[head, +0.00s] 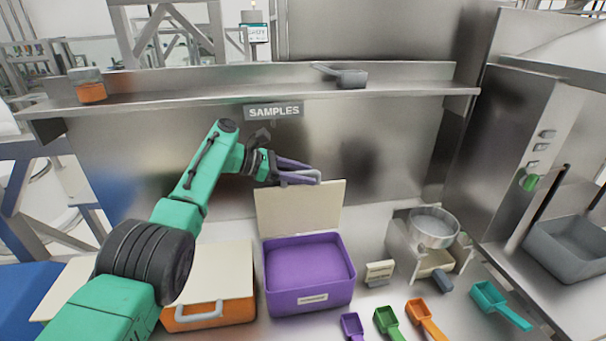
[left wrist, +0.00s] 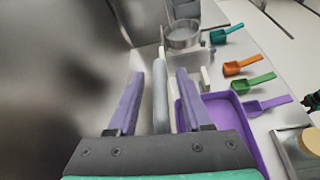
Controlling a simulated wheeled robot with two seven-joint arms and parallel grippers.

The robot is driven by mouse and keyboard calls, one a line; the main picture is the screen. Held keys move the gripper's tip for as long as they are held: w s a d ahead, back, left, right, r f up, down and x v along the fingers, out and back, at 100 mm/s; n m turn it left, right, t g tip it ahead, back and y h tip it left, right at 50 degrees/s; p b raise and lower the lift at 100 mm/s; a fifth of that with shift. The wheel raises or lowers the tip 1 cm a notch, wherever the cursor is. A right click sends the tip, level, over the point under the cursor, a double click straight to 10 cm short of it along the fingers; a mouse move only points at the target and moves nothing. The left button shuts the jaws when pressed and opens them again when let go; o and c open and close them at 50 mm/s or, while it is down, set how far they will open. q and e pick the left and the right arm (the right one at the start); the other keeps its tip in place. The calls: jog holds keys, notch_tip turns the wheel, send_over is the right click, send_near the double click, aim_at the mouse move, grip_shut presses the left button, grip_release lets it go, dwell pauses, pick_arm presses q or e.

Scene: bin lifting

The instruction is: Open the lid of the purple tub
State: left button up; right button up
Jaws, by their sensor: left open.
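The purple tub (head: 311,299) stands at the middle of the bench, with purple contents showing inside. Its cream lid (head: 298,212) stands raised, roughly upright, along the tub's back edge. My left gripper (head: 314,176) is at the lid's top edge, behind and above the tub. In the left wrist view its purple fingers (left wrist: 160,73) are apart, with the lid's grey handle (left wrist: 160,98) between them and a gap on each side. The purple tub (left wrist: 213,125) also shows there, right of the fingers. My right gripper is not in view.
An orange tub (head: 210,313) with a closed cream lid sits left of the purple one. Several coloured scoops (head: 388,322) lie in front, right of the purple tub. A scale with a metal bowl (head: 433,230) stands further right. A shelf (head: 250,88) runs above the gripper.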

pick_arm(q)
jog(key=shift+r, duration=0.15)
jog(key=a+r+p, duration=0.1)
jog(key=p, duration=0.2)
jog(key=r+p, duration=0.1)
jog(key=p, duration=0.2)
jog(key=shift+s+a, duration=0.35)
jog(key=shift+a, duration=0.05)
jog(key=f+b+v, duration=0.1)
jog(key=b+v, duration=0.2)
jog(key=v, duration=0.9)
jog(key=shift+a, duration=0.25)
